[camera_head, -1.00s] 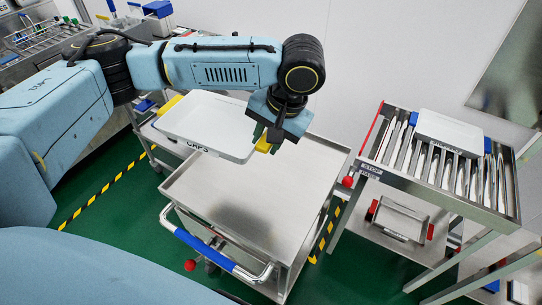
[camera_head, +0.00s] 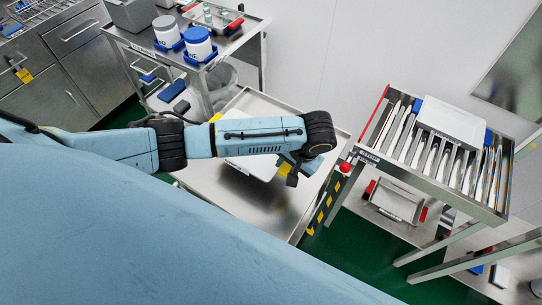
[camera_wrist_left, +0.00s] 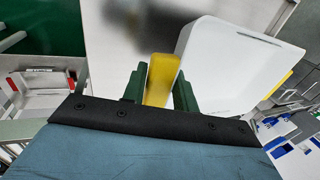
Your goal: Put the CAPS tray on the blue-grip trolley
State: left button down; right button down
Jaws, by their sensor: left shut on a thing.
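The white CAPS tray (camera_head: 252,168) is over the steel top of the trolley (camera_head: 262,203), partly hidden under my left arm. A yellow handle (camera_head: 216,117) shows at its far end. My left gripper (camera_head: 291,175) is shut on the tray's near yellow handle. In the left wrist view the green fingers (camera_wrist_left: 160,88) hold this yellow handle (camera_wrist_left: 161,75), with the white tray wall (camera_wrist_left: 228,65) to the right. I cannot tell whether the tray touches the trolley top. The trolley's blue grip is hidden behind my body. My right gripper is not in view.
A roller rack (camera_head: 436,150) with a white tray (camera_head: 452,122) stands right of the trolley, a red knob (camera_head: 345,167) at its corner. A steel cart (camera_head: 222,45) with white jars (camera_head: 198,42) stands behind. The wall is close at the back.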

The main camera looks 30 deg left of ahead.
pick_arm(q)
notch_tip(320, 180, down, 5)
jog(key=shift+r+b, duration=0.2)
jog(key=shift+b, duration=0.15)
notch_tip(320, 180, down, 4)
jog(key=shift+f+b, duration=0.1)
jog(key=shift+b, duration=0.35)
jog(key=c, duration=1.1)
grip_release()
jog(key=p+v, duration=0.1)
jog(key=v, duration=1.1)
jog(key=shift+p, duration=0.35)
jog(key=shift+w, duration=0.1)
